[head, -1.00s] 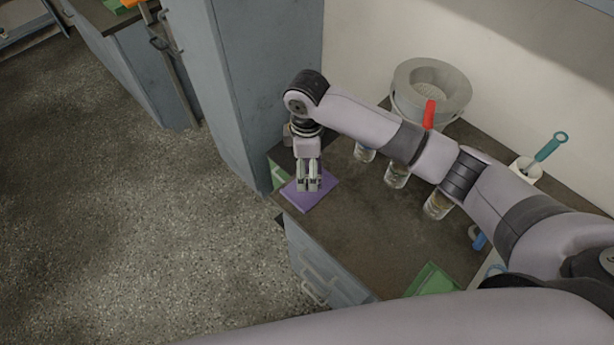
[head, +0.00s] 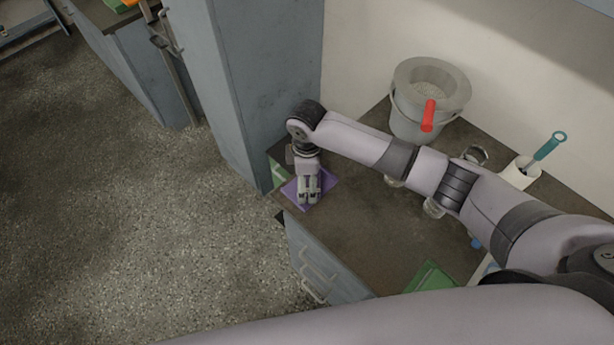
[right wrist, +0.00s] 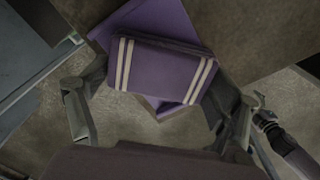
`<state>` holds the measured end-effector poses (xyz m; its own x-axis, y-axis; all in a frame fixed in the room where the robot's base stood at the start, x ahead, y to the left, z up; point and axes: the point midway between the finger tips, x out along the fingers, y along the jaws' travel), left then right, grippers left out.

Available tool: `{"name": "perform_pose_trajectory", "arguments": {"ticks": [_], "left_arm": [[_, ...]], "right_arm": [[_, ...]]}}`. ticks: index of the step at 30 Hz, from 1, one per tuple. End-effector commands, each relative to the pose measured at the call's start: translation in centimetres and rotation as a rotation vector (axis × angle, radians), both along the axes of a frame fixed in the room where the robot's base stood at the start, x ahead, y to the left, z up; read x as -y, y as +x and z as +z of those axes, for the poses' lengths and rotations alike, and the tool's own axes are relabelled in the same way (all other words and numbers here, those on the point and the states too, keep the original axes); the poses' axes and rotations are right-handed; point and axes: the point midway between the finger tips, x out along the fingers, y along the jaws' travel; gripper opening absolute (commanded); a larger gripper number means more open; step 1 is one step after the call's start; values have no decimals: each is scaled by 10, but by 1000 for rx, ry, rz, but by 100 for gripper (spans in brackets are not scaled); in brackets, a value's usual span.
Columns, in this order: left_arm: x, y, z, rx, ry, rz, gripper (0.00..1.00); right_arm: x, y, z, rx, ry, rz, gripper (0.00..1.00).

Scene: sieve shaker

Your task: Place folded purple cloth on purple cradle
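The purple cradle (head: 327,183) shows in the head view as a flat purple square near the left end of the dark bench. In the right wrist view it lies turned beneath the folded purple cloth (right wrist: 165,70), with its corners showing. The cloth has white stripes near both ends and lines up with my right gripper (right wrist: 160,85). Its ends sit between the two finger pads, apparently gripped. In the head view my right gripper (head: 308,197) points down low over the cradle and hides the cloth. Whether the cloth touches the cradle I cannot tell.
A grey bucket (head: 418,110) with a red handle stands at the back of the bench. A white holder (head: 520,173) with a teal-handled tool is at the right. A green item (head: 432,280) lies in front. A tall blue-grey cabinet (head: 245,90) borders the left end.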

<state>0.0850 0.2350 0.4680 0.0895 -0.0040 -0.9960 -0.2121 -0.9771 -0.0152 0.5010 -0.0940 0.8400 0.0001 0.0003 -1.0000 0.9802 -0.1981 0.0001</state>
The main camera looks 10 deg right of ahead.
Motion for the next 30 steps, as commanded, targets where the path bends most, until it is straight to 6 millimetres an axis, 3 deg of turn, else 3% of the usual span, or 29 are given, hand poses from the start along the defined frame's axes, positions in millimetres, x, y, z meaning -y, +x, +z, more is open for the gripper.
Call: {"name": "perform_pose_trajectory", "arguments": {"ticks": [6, 19, 23, 30], "left_arm": [[0, 0, 0, 0, 0, -1, 86], [0, 0, 0, 1, 0, -1, 86], [0, 0, -2, 1, 0, -1, 86], [0, 1, -7, 2, 0, -1, 86]], "right_arm": [[0, 0, 0, 0, 0, 0, 100], [0, 1, 6, 1, 0, 0, 100], [0, 1, 25, 2, 2, -1, 100], [0, 2, 78, 5, 2, 1, 100]]}}
